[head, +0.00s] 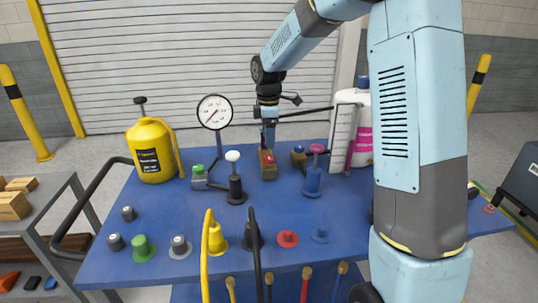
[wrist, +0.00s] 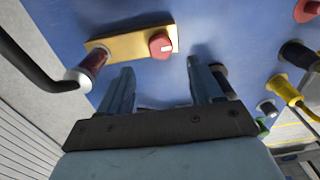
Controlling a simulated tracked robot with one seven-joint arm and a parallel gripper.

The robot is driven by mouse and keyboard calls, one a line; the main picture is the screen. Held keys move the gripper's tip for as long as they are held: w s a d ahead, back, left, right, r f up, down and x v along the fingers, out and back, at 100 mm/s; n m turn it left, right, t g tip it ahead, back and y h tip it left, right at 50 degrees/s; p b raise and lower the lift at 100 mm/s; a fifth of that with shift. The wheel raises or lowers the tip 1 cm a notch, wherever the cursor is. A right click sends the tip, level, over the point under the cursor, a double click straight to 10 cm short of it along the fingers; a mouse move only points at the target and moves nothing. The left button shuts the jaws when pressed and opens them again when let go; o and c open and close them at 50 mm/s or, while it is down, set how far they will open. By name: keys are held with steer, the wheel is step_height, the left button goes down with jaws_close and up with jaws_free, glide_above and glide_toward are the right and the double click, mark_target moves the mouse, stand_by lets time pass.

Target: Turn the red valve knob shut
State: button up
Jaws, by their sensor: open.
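A red knob (wrist: 160,45) with a white mark sits near one end of a yellow-brown block (wrist: 104,47). In the head view, the red knob (head: 268,160) and its block (head: 267,172) are near the middle of the blue table's back half. My gripper (head: 267,148) points down just above and behind the block there. In the wrist view my gripper (wrist: 160,78) has its two fingers apart with nothing between them. The red knob lies beyond the fingertips, apart from them. The sensor-free side of the knob's contact with the block is hidden.
On the blue table (head: 180,215), a white-topped post (head: 234,180) stands left of the block and a pink-topped blue valve (head: 313,178) right. A gauge (head: 214,112), yellow bottle (head: 153,150) and white container (head: 347,135) stand around. Several pegs and cables occupy the front.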

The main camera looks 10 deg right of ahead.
mark_target(268, 157)
step_height(268, 157, down, 7)
steer(key=shift+f, duration=0.15)
steer(key=shift+c, duration=0.4)
steer(key=c, duration=1)
